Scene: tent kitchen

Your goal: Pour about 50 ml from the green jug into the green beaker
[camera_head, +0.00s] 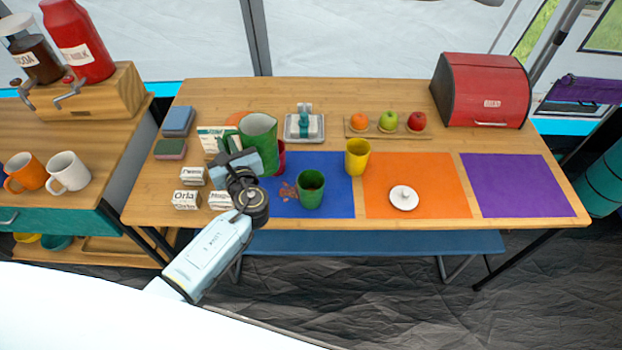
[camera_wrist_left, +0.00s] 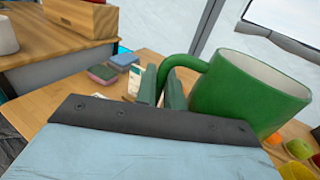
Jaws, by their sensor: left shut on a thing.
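The green jug (camera_head: 259,140) is upright or nearly so above the left part of the table, just left of the blue mat. My left gripper (camera_head: 240,165) is shut on the jug's handle. In the left wrist view the gripper fingers (camera_wrist_left: 168,88) close around the handle, and the jug (camera_wrist_left: 245,90) shows its pale inside; I cannot see the liquid level. The green beaker (camera_head: 310,188) stands upright on the blue mat (camera_head: 337,172), to the right of and nearer than the jug. The jug and beaker are apart. My right gripper is not in view.
A red cup (camera_head: 281,158) stands partly hidden behind the jug. A yellow cup (camera_head: 357,156) stands between the blue and orange mats. A brown stain (camera_head: 288,191) lies left of the beaker.

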